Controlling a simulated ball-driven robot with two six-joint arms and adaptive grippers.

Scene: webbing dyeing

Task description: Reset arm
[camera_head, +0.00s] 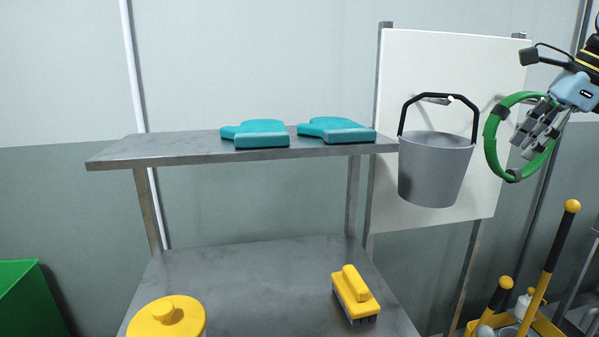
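My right gripper (526,145) is at the upper right, its fingers pointing down and left. It overlaps the right part of a green ring (492,140) with dark bands, which is in front of the right edge of a white board (440,65). The fingers look slightly apart, but I cannot tell whether they touch or hold the ring. A peg shows near the ring's upper left; whether the ring hangs on it is unclear. My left gripper is not in view.
A grey bucket (436,170) hangs on the board left of the ring. A metal shelf (180,148) bears two teal gloves (262,135); its lower level has a yellow brush (355,295) and a yellow-lidded container (165,318). Yellow-topped handles (550,245) stand below the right gripper.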

